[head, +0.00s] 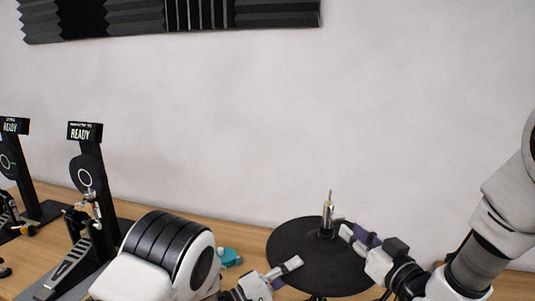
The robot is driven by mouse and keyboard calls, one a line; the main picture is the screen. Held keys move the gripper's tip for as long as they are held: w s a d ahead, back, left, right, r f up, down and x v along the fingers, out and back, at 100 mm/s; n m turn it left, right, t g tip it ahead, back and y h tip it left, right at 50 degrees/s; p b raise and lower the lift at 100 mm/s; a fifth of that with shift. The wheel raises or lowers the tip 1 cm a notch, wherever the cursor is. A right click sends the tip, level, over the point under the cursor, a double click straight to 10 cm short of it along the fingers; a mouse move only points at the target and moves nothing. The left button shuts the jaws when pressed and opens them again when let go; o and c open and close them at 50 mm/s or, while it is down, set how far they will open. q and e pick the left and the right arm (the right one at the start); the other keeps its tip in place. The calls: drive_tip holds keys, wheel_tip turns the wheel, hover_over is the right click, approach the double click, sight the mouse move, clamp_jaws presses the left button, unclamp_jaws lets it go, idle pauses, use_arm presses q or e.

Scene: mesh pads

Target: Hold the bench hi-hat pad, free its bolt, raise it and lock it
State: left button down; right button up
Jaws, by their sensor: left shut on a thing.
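The bench hi-hat pad (318,272) is a round black disc at the lower middle right. A metal bolt (328,212) with a thin brass-coloured tip stands upright from a dark fitting at its centre. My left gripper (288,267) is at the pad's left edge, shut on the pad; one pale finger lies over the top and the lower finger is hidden. My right gripper (352,236) is just right of the bolt, above the pad. Its fingers look apart from the bolt, but their opening is unclear, with a purple part beside them.
Two black pedal stands with READY signs (85,132) are at the left on the wooden bench (240,242). A small teal object (230,257) lies between my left arm and the pad. A pale wall with dark foam panels (170,18) is behind.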

sight(340, 220)
drive_tip(key=n, duration=0.4)
drive_tip(key=shift+w+n, duration=0.1)
drive_tip(key=shift+n, duration=0.3)
drive_tip(key=n, duration=0.3)
drive_tip(key=shift+n, duration=0.3)
drive_tip(key=n, duration=0.5)
drive_tip(key=shift+w+n, duration=0.2)
drive_tip(key=shift+n, duration=0.1)
drive_tip(key=n, duration=0.3)
drive_tip(key=shift+w+a+n, duration=0.1)
drive_tip(key=shift+n, duration=0.3)
drive_tip(key=shift+w+a+n, duration=0.1)
drive_tip(key=shift+w+a, duration=0.15)
drive_tip(key=shift+w, duration=0.35)
drive_tip(key=shift+w+a+n, duration=0.1)
drive_tip(key=shift+w+a, duration=0.15)
drive_tip(key=shift+w, duration=0.4)
drive_tip(key=shift+w+a+n, duration=0.1)
drive_tip(key=shift+w+a, duration=0.15)
drive_tip(key=shift+w, duration=0.35)
clamp_jaws()
